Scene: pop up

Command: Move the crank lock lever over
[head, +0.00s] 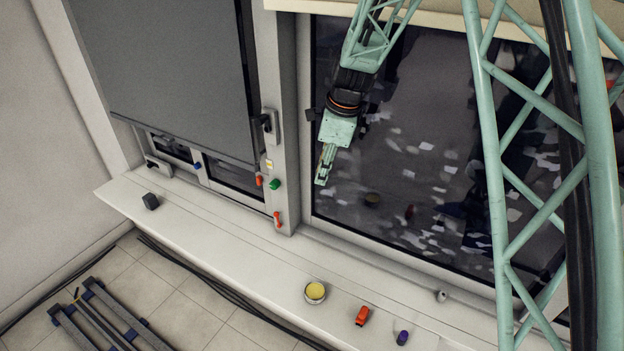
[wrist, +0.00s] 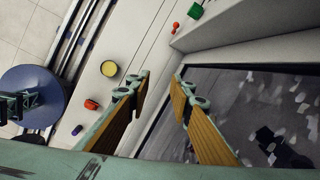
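My gripper (head: 322,180) hangs in front of the large dark window pane, pointing down, above the sill. In the wrist view my gripper (wrist: 162,76) has its two fingers well apart, with nothing between them. A black handle (head: 265,122) on a grey plate is on the frame post left of my gripper. A red lever (head: 278,219) sits low on the same post, near the sill. A small dark lever (head: 153,164) is at the bottom of the left window. I cannot tell which of these is the crank lock lever. My gripper touches none of them.
The sill (head: 225,246) holds a yellow-topped round tin (head: 315,292), an orange-red object (head: 362,316), a purple object (head: 402,338) and a black block (head: 150,201). The sill's middle stretch is clear.

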